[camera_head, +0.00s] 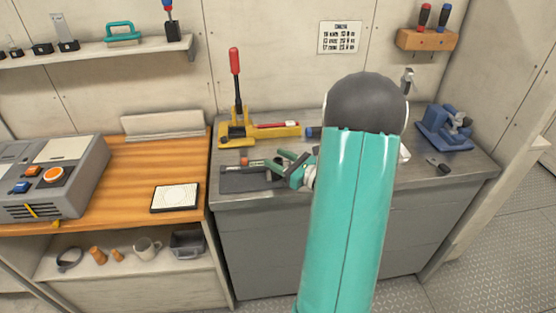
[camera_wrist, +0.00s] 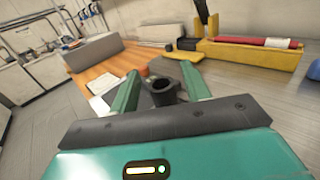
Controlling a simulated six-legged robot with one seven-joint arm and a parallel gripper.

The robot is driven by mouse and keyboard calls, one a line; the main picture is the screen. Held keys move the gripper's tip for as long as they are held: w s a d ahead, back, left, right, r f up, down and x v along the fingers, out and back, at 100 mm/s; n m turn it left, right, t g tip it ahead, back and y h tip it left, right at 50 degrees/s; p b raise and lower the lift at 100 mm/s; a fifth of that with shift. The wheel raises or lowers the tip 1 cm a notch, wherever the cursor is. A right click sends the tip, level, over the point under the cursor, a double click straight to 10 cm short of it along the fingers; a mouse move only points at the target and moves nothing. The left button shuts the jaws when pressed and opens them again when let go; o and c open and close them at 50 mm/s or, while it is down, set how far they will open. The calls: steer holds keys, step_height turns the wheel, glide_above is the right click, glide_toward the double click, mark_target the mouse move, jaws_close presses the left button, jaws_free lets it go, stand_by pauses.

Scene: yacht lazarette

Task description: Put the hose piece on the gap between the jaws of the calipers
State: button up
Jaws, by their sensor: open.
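My gripper (camera_head: 268,160) is low over the left part of the grey counter, its green fingers apart. In the wrist view my gripper (camera_wrist: 160,69) shows both fingers with a short, dark hollow cylinder (camera_wrist: 162,97) between them, apparently the hose piece. It looks upright with its open end up; I cannot tell whether either finger touches it. A small orange piece (camera_head: 244,161) is by the fingertips and also shows in the wrist view (camera_wrist: 143,71). I cannot make out the calipers for certain in either view; my arm hides part of the counter.
A dark mat (camera_head: 245,182) lies at the counter's left front. A yellow tool with a red-handled lever (camera_head: 237,128) stands behind. A blue vise-like device (camera_head: 446,130) and a small dark item (camera_head: 444,169) are at right. A wooden bench (camera_head: 150,215) adjoins left.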

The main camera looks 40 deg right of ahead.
steer(key=s+d, duration=0.2)
steer(key=s, duration=0.9)
steer(key=w+a+r+n+g+y, duration=0.1)
steer(key=a+r+n+g+y, duration=0.2)
steer(key=a+n+g, duration=0.55)
steer(key=a+r+n+g+y, duration=0.35)
steer(key=a+n, duration=0.55)
steer(key=a, duration=0.9)
steer(key=s+a+r+n+h, duration=0.6)
steer(key=n+h, duration=0.4)
steer(key=n, duration=0.6)
steer(key=shift+s+a+r, duration=0.15)
steer(key=shift+a+r, duration=0.15)
